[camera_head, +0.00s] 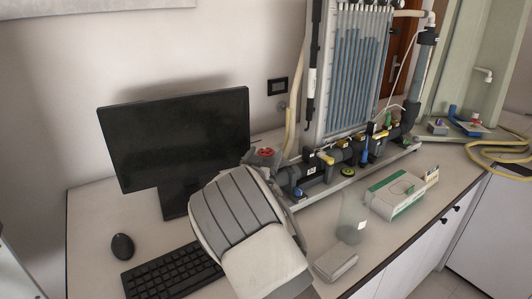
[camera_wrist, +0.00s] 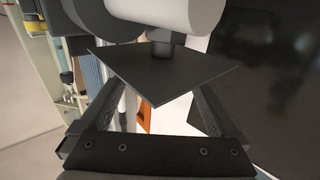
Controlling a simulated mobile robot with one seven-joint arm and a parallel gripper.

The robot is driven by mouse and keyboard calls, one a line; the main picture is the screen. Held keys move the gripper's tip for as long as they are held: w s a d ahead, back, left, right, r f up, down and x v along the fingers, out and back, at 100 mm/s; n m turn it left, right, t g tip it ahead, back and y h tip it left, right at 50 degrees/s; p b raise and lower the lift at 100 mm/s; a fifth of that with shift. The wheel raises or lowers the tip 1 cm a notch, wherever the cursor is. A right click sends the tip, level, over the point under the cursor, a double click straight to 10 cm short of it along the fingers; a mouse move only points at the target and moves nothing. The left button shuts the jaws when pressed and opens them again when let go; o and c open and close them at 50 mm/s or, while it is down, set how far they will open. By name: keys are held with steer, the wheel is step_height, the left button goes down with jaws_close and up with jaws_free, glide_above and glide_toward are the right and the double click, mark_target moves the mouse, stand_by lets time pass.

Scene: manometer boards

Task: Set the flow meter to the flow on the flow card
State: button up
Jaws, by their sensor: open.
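The manometer board (camera_head: 347,112) stands on a rig at the back right, with several blue-filled tubes. A narrow dark upright (camera_head: 312,85) with a pale section stands at its left; I cannot tell whether it is the flow meter. A red valve handle (camera_head: 266,153) is at the pipe's left end. A small card (camera_head: 432,176) stands right of the green-white box, its writing unreadable; I cannot tell whether it is the flow card. In the wrist view my gripper (camera_wrist: 152,92) is open, with a dark square plate (camera_wrist: 165,68) across its fingers. In the head view my arm hides it.
A monitor (camera_head: 180,138), keyboard (camera_head: 172,272) and mouse (camera_head: 122,247) occupy the left of the desk (camera_head: 90,215). A clear beaker (camera_head: 352,222), grey block (camera_head: 336,262) and green-white box (camera_head: 394,195) stand near the front edge. A yellow hose (camera_head: 500,150) lies at the right.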

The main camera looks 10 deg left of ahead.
steer(key=shift+w, duration=0.5)
steer(key=c, duration=1.4)
